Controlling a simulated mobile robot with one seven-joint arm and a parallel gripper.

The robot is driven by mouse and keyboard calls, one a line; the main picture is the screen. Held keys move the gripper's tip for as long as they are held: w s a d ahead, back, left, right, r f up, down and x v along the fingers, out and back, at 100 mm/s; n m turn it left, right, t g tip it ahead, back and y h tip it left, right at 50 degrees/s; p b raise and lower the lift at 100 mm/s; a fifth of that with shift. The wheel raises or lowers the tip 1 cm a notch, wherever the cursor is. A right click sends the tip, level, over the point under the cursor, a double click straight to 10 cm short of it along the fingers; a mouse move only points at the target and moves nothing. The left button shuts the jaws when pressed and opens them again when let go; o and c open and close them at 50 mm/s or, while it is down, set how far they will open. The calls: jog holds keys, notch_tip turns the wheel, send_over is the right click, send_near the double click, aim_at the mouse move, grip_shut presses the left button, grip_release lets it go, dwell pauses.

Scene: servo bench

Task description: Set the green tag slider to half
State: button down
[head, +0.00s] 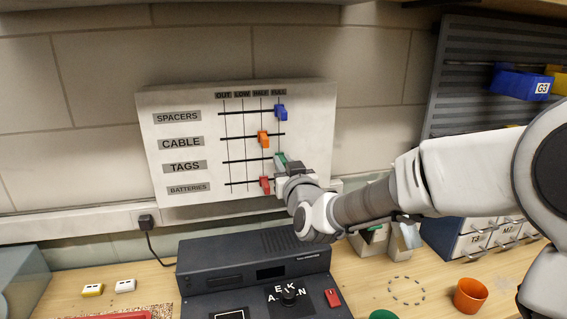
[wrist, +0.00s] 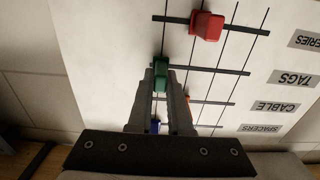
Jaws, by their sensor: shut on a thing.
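The green tag slider (head: 281,158) sits on the TAGS row of the white wall board (head: 190,105), at the right end, on the line under FULL. In the wrist view the green slider (wrist: 161,73) shows between the fingertips, at the end of its track. My gripper (head: 283,165) is shut on it; the gripper's fingers also show in the wrist view (wrist: 162,88). The gripper hides part of the knob in the head view. The TAGS label (head: 185,167) is at the left of the row, and the HALF label (head: 261,93) is at the top.
The orange slider (head: 263,139) above and the red slider (head: 265,184) below stand on the HALF line. The blue slider (head: 281,112) is at FULL. The track left of the green slider looks clear. A dark console (head: 250,265) stands on the bench below.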

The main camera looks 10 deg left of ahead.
jog(key=a+b, duration=0.1)
jog(key=s+a+b, duration=0.1)
jog(key=shift+s+a, duration=0.15)
jog(key=shift+a, duration=0.25)
jog(key=shift+s+a+r+b, duration=0.1)
jog(key=shift+s+a+b, duration=0.1)
jog(key=shift+a+b, duration=0.15)
jog(key=c, duration=0.8)
grip_release()
jog(key=shift+c, duration=0.2)
